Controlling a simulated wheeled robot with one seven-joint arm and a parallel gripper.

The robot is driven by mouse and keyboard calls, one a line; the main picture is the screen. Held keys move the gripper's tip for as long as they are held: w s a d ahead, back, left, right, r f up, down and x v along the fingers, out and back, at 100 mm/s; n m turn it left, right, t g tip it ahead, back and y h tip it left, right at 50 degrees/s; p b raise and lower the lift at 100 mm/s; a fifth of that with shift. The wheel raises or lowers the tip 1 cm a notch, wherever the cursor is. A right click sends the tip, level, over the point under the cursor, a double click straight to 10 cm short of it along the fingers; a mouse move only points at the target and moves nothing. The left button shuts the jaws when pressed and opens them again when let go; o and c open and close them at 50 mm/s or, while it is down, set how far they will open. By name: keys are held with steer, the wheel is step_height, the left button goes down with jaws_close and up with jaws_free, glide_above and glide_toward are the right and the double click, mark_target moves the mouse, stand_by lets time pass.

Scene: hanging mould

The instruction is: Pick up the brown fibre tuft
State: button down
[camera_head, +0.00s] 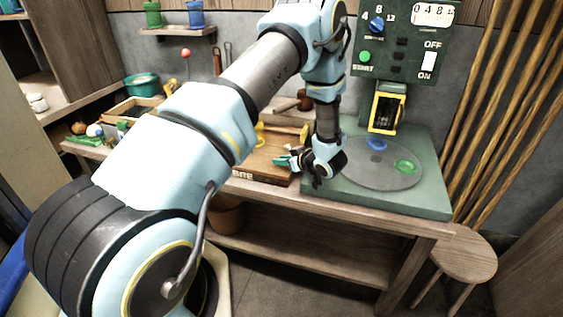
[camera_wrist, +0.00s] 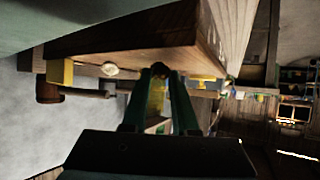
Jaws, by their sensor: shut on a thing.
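My gripper (camera_head: 284,162) is at the wooden board (camera_head: 262,160) on the bench, its green fingers pointing left. In the wrist view my gripper (camera_wrist: 160,76) has its two fingers close together at the tips. A small dark brown lump, seemingly the brown fibre tuft (camera_wrist: 160,69), sits between the fingertips. The wooden board (camera_wrist: 130,35) fills the upper part of that view, near the fingertips. I cannot tell whether the tuft touches it. The tuft is too small to make out in the head view.
A control panel (camera_head: 400,40) stands behind. A wooden mallet (camera_head: 290,103) lies behind the board. A stool (camera_head: 462,255) stands at right.

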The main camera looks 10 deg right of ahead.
step_height(320, 180, up, 10)
steer(key=b, duration=0.2)
steer(key=shift+f, duration=0.1)
stand_by(0.3)
